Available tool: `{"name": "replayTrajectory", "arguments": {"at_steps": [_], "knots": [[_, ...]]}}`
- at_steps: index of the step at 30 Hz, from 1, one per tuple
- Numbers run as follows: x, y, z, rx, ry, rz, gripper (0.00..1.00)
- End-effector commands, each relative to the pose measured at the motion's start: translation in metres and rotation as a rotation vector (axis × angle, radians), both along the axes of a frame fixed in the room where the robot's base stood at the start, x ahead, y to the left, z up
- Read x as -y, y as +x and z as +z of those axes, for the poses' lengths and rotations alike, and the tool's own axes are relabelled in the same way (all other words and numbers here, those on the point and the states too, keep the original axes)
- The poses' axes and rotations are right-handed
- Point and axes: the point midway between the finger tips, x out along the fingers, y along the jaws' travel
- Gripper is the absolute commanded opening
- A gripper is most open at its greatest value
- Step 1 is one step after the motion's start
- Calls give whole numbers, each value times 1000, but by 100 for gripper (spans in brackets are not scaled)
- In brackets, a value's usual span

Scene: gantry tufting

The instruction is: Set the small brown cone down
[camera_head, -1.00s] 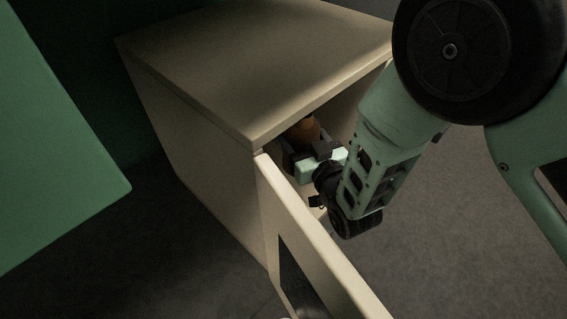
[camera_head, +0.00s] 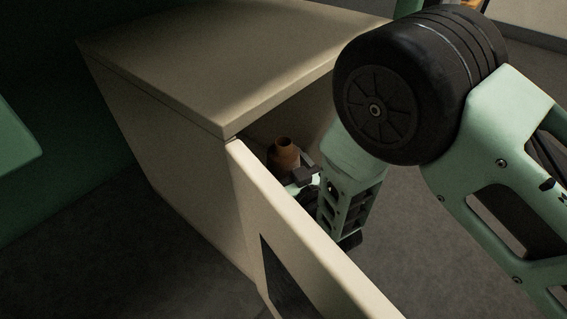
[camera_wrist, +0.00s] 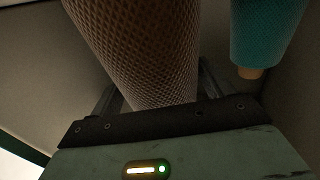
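The small brown cone (camera_head: 284,153) stands roughly upright in the open front of the beige cabinet (camera_head: 190,75), just inside the door. Its narrow top shows in the head view. My gripper (camera_head: 292,168) is around it. In the wrist view, the brown cone's (camera_wrist: 145,50) meshed side fills the space between my two dark fingers, which appear to press on it. Its base is hidden by the door and my gripper, so I cannot tell whether it touches the cabinet floor.
The beige cabinet door (camera_head: 300,235) stands open in front of my gripper. A teal cone (camera_wrist: 265,30) with an orange-brown tip is close on the right in the wrist view. A green panel (camera_head: 12,140) is at far left. Grey floor (camera_head: 110,245) lies around the cabinet.

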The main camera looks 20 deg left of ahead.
Motion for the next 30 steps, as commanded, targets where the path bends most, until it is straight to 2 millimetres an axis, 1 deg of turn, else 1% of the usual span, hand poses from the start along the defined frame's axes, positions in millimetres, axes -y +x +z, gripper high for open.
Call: {"name": "replayTrajectory", "arguments": {"at_steps": [8, 11, 13, 17, 24, 30], "knots": [[0, 0, 0, 0, 0, 0, 89], [0, 0, 5, 0, 0, 0, 89], [5, -5, 4, -1, -1, 0, 89], [21, -20, 6, -4, -4, -1, 89], [57, -57, 6, -5, -5, 0, 89], [78, -77, 4, -1, -3, -1, 89]]}}
